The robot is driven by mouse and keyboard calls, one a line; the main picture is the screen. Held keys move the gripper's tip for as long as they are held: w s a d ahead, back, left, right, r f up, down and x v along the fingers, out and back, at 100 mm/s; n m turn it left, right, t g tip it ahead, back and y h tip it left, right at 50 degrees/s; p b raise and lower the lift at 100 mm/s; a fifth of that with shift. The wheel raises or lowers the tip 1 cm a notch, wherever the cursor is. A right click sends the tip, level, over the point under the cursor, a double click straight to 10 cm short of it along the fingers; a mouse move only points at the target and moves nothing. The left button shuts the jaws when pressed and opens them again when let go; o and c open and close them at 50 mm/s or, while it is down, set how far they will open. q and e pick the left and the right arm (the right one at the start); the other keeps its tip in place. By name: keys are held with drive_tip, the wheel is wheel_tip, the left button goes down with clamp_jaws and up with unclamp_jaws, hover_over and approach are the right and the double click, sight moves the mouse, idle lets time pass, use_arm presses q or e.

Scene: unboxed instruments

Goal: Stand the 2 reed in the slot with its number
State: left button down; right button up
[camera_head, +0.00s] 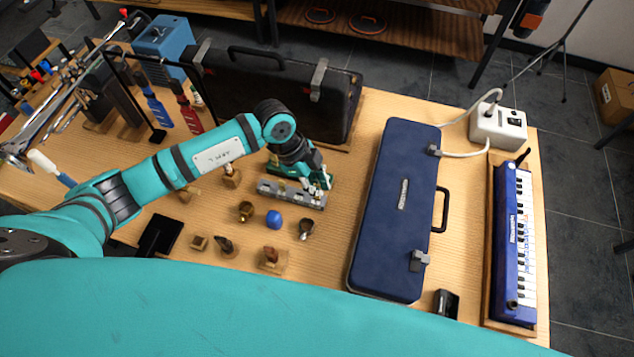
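A grey slotted rack (290,194) lies near the table's middle, with small pale upright pieces on it. My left gripper (316,184) is over its right end, pointing down. The gripper hides that end of the rack, and I cannot tell whether its fingers are open or hold a reed. No slot number or reed number is readable at this size, so I cannot pick out the 2 reed. My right gripper is not in view.
A blue case (385,249) lies right of the rack, with a blue keyboard (514,245) beyond it. A black case (270,95) stands behind. Small pieces, including a blue ball (273,219) and a brown piece on a wooden block (271,259), lie in front.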

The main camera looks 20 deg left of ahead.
use_arm(q)
drive_tip(key=shift+f+b, duration=0.55)
drive_tip(key=shift+f, duration=0.75)
idle(0.5)
idle(0.4)
drive_tip(key=c, duration=1.4)
unclamp_jaws()
drive_tip(key=v, duration=1.2)
drive_tip(key=shift+s, duration=0.15)
